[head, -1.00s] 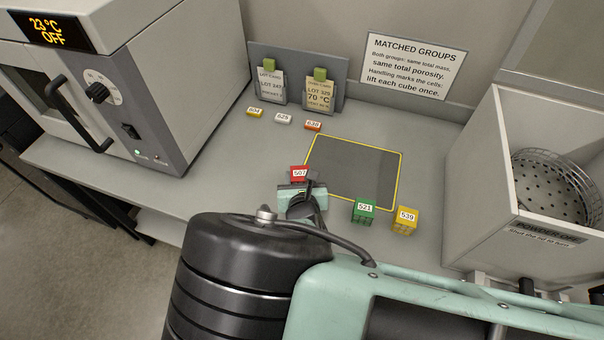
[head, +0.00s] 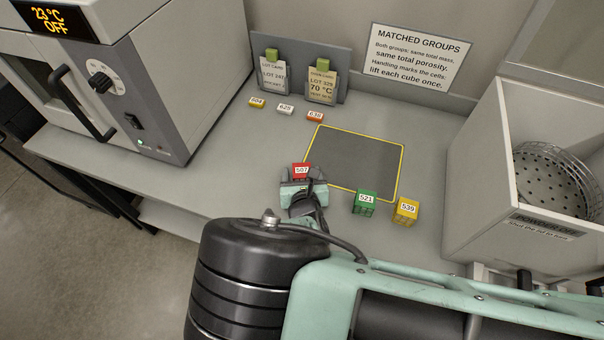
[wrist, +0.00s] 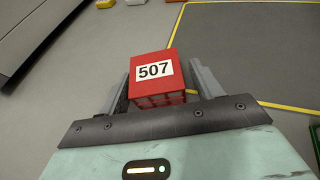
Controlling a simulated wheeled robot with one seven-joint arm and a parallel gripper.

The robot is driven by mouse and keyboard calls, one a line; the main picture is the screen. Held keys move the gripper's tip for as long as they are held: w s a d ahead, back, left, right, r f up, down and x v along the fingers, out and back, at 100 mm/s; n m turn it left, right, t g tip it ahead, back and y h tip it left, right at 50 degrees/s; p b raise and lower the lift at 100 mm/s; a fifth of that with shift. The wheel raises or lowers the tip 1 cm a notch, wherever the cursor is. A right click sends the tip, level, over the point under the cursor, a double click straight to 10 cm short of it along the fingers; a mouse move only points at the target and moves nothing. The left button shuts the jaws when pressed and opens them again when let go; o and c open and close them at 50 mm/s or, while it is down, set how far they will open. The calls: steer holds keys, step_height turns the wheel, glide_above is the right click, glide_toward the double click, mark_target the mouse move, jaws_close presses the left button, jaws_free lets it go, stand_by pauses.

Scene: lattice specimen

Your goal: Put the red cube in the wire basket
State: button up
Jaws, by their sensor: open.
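The red cube (head: 301,170), labelled 507, stands on the bench by the left edge of the yellow-outlined grey mat. In the wrist view the red cube (wrist: 157,82) sits between the two fingers of my gripper (wrist: 160,90). The fingers are open, one on each side, with a narrow gap visible at least on the right. In the head view my gripper (head: 303,182) is at the cube's near side and hides its lower part. The round perforated wire basket (head: 555,180) is inside a grey open box at the right.
A green cube 521 (head: 366,202) and a yellow cube 539 (head: 406,210) stand right of my gripper. The grey mat (head: 355,158) is bare. The grey box (head: 478,180) has a raised front wall. An oven (head: 150,90) stands left. Small numbered tags lie behind.

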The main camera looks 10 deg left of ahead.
steer(key=shift+s+r, duration=0.1)
steer(key=shift+r, duration=0.2)
steer(key=p+v, duration=0.7)
steer(key=v, duration=0.4)
steer(key=shift+s+d, duration=0.1)
steer(key=shift+s, duration=0.25)
steer(key=w+d+r+m+g+h, duration=0.1)
steer(key=d+r+m+g+h, duration=0.5)
steer(key=d+r+m+h, duration=0.7)
steer(key=s+d+r+m+g+y, duration=0.3)
steer(key=s+r+m+y, duration=0.2)
steer(key=r+m, duration=0.3)
steer(key=s+d+r+m+g+y, duration=0.4)
steer(key=r+m, duration=0.5)
steer(key=r, duration=0.5)
steer(key=shift+s+r+m+y, duration=0.3)
steer(key=shift+s+r+y, duration=0.15)
steer(key=shift+s, duration=0.45)
steer(key=shift+o, duration=0.4)
steer(key=shift+s+r+m+y, duration=0.15)
steer(key=shift+s+m+y, duration=0.05)
steer(key=shift+m+y, duration=0.1)
